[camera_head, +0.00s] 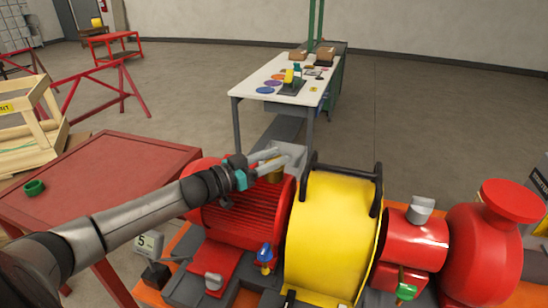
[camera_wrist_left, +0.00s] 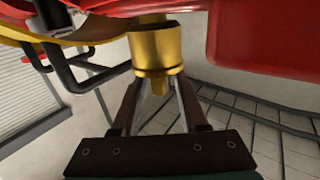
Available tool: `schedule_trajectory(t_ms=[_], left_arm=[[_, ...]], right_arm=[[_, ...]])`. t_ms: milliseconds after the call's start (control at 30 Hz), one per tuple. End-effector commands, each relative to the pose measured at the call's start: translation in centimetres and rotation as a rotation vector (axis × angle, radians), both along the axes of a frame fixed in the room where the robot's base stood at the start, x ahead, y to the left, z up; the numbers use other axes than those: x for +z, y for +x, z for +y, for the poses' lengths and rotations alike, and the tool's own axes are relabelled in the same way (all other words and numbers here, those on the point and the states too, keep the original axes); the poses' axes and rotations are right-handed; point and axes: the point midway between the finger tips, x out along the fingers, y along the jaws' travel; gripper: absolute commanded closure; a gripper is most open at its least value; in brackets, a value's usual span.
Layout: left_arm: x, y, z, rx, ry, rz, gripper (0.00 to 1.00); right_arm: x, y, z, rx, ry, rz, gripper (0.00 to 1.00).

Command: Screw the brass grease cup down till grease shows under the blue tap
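The brass grease cup (camera_head: 273,176) is at the far side of the red ribbed motor housing (camera_head: 240,215), partly hidden by my left gripper (camera_head: 283,158). The fingers of my left gripper (camera_wrist_left: 159,88) stand apart on both sides of that nub and reach to the cup's lower edge. I cannot tell whether they touch it. The blue tap (camera_head: 265,252) is on the near side of the motor; no grease can be made out under it. My right gripper is not in view.
A yellow guard (camera_head: 333,235) with black handles stands right of the motor, and a red pump (camera_head: 483,255) beyond it. A red table (camera_head: 110,170) with a green ring (camera_head: 35,187) is at left. A white workbench (camera_head: 255,87) stands behind on open floor.

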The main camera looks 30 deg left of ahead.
Motion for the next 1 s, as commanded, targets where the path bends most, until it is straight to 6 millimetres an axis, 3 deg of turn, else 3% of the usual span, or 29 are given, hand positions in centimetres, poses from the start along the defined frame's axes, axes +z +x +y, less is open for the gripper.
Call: schedule_trajectory(t_ms=[433, 1000], left_arm=[[-0.1, -0.6, 0.2, 0.000, -0.001, 0.001, 0.53], [-0.1, -6.0, 2.3, -0.001, 0.000, 0.003, 0.53]], right_arm=[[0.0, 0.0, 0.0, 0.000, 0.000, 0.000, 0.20], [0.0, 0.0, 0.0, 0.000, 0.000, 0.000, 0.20]])
